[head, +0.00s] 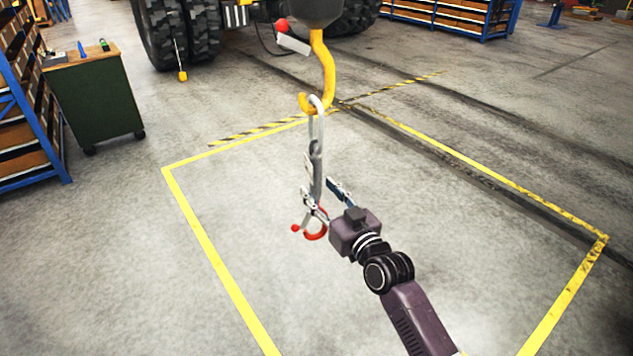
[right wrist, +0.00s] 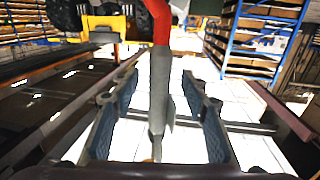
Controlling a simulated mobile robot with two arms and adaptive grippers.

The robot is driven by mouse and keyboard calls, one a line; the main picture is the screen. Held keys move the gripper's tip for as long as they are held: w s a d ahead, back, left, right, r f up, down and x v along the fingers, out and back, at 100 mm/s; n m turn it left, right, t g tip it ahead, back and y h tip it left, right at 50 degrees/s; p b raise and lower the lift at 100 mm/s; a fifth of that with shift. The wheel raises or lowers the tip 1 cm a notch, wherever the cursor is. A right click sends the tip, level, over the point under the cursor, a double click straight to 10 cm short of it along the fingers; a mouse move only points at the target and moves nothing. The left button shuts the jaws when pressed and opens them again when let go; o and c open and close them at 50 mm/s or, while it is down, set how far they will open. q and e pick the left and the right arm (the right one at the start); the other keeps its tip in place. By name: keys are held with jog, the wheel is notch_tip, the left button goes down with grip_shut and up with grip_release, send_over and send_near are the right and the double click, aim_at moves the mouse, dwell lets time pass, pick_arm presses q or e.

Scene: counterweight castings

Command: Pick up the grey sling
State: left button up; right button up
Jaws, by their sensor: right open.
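The grey sling (head: 317,170) hangs upright from the large yellow hook (head: 329,75), with its pale loop over the hook's curve. A red hook (head: 318,232) shows at its lower end. My right gripper (head: 328,198) is beside the sling's lower part, above the red hook. In the right wrist view the grey sling (right wrist: 160,85) runs between the two blue-padded fingers of my right gripper (right wrist: 158,112), with gaps on both sides. The gripper is open. A red part joins the sling at the top of that view. My left gripper is not in view.
A yellow floor outline (head: 210,245) surrounds mostly clear floor below the hook. A green cart (head: 95,100) and a shelf rack (head: 25,120) stand at left. Large black tyres (head: 180,30) are at the back. A red ball with a pale tag (head: 282,25) is beside the yellow hook.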

jog(key=shift+x, duration=1.45)
jog(key=shift+d, duration=0.1)
jog(key=shift+s, duration=0.1)
jog(key=shift+c, duration=1)
grip_shut()
jog(key=shift+r, duration=0.25)
